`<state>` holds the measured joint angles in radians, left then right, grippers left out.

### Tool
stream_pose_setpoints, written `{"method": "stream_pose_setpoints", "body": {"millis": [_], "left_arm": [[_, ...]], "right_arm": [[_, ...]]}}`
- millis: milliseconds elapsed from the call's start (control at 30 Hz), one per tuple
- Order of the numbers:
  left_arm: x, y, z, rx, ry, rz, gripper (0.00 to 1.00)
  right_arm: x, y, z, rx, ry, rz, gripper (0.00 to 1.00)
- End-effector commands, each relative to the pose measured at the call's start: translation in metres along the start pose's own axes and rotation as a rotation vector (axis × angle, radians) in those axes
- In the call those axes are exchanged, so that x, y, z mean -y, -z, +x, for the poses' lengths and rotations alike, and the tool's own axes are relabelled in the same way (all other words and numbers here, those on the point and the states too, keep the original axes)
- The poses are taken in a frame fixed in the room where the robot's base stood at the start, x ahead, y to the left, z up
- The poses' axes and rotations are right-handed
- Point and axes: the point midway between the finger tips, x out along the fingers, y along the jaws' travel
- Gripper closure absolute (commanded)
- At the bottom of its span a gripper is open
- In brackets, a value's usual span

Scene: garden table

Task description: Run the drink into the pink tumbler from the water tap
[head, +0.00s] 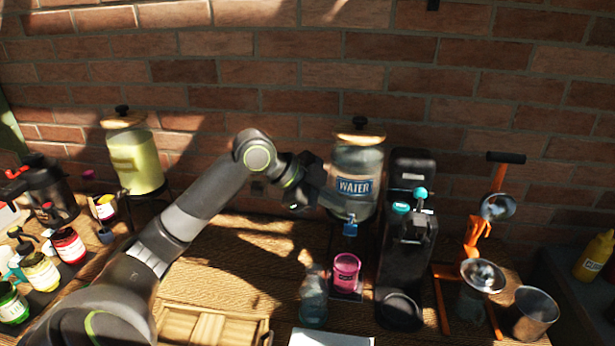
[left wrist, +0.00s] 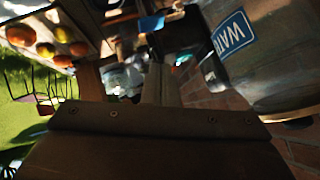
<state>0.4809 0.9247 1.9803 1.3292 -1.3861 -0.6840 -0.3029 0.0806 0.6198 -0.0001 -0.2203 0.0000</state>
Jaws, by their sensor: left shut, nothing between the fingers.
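The water dispenser (head: 357,163) is a clear jar with a wooden lid and a blue WATER label, standing at the back against the brick wall. Its blue tap (head: 350,229) is low on its front; a blue piece that looks like the tap shows in the left wrist view (left wrist: 151,23). The pink tumbler (head: 346,268) stands upright below the tap. Whether it holds liquid I cannot tell. My left gripper (head: 328,203) is shut and empty, beside the dispenser's lower left front, close to the tap. Its closed fingers (left wrist: 160,84) show in the left wrist view. My right gripper is not in view.
A clear bottle (head: 314,298) stands just left of the tumbler. A black machine (head: 405,250) stands right of it. A wooden crate (head: 212,327) and a white board (head: 330,339) lie in front. A yellow-green dispenser (head: 134,158) stands at the back left.

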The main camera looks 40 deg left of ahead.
Motion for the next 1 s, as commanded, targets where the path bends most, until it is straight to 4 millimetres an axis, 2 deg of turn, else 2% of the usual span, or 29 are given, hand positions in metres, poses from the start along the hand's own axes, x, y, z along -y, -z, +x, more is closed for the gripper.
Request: {"method": "stream_pose_setpoints", "body": {"millis": [500,733,1000], "left_arm": [[0.013,-0.004,-0.058,0.004,0.001,0.001,1.00],[0.016,-0.003,-0.069,0.000,0.001,0.000,1.00],[0.016,-0.002,-0.071,-0.001,0.000,0.000,1.00]], "right_arm": [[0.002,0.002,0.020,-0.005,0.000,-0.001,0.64],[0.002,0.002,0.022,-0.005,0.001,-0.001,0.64],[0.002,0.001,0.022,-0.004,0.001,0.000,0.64]]}}
